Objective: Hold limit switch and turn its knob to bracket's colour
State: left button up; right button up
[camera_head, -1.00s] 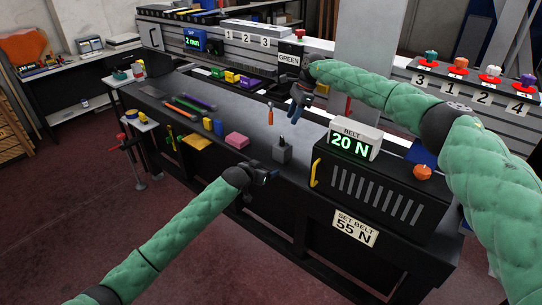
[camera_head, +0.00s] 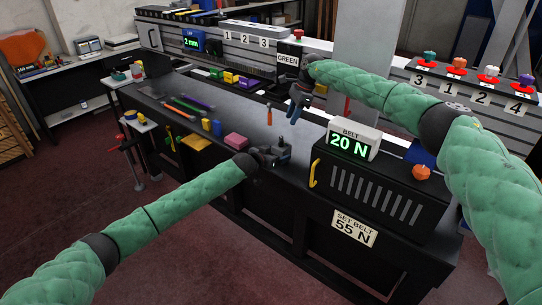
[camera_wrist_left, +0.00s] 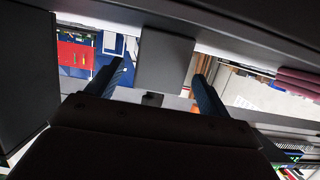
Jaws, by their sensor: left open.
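A dark grey block, which looks like the limit switch, stands between the two fingers of my left gripper (camera_wrist_left: 160,84) in the left wrist view (camera_wrist_left: 165,62). Gaps show between the block and both fingers. In the head view my left gripper (camera_head: 277,155) is at the front of the bench, at the block, and hides much of it. My left gripper is open. The switch's knob cannot be made out. My right gripper (camera_head: 295,106) hangs over the bench beyond the block, and its finger gap is unclear. A sign reading GREEN (camera_head: 288,61) stands behind it. No bracket is clearly identifiable.
A black machine with a BELT display reading 20 N (camera_head: 349,144) stands right of my left gripper, with a yellow handle (camera_head: 313,169). An orange-handled tool (camera_head: 269,115), a pink block (camera_head: 236,140) and a blue block (camera_head: 217,128) are near. Numbered knobs (camera_head: 490,74) stand at right.

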aim_at(282, 151)
pick_arm(q)
jog(key=shift+x, duration=2.1)
